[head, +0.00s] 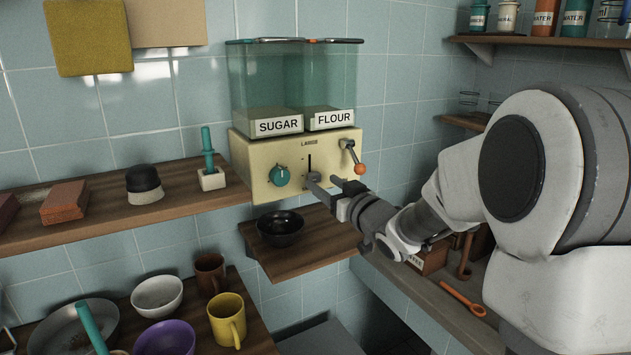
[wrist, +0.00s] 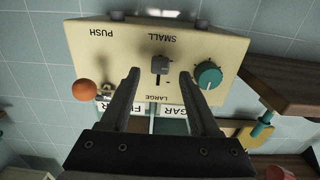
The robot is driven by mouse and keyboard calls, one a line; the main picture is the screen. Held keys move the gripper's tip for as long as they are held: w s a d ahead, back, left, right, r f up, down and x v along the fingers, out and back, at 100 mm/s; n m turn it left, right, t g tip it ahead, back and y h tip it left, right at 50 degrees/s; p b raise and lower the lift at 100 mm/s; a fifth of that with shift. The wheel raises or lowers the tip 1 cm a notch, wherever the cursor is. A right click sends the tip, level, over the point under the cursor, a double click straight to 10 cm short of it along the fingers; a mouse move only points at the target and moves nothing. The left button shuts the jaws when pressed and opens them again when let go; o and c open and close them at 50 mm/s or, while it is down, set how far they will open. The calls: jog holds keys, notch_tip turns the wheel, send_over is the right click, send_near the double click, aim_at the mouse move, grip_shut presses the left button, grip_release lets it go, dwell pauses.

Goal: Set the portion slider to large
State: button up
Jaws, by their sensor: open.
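The cream dispenser (head: 255,160) hangs on the tiled wall under teal SUGAR and FLOUR bins. Its portion slider has a grey knob (wrist: 159,65) in a dark vertical slot. In the upside-down wrist view the knob is at the SMALL end, and the bare slot runs toward LARGE. My gripper (wrist: 160,74) is open, with one finger on each side of the knob in the picture; no contact can be made out. In the head view my gripper (head: 325,185) is at the panel's lower front and partly covers the slider area.
A teal dial (head: 279,175) and an orange-tipped lever (head: 359,168) flank the slider closely. A black bowl (head: 280,228) stands on the small shelf below. A left shelf (head: 120,215) carries a brick and other items. Mugs and bowls stand lower left.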

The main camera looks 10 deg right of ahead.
aim_at(317, 178)
jog(key=shift+x, duration=1.8)
grip_shut()
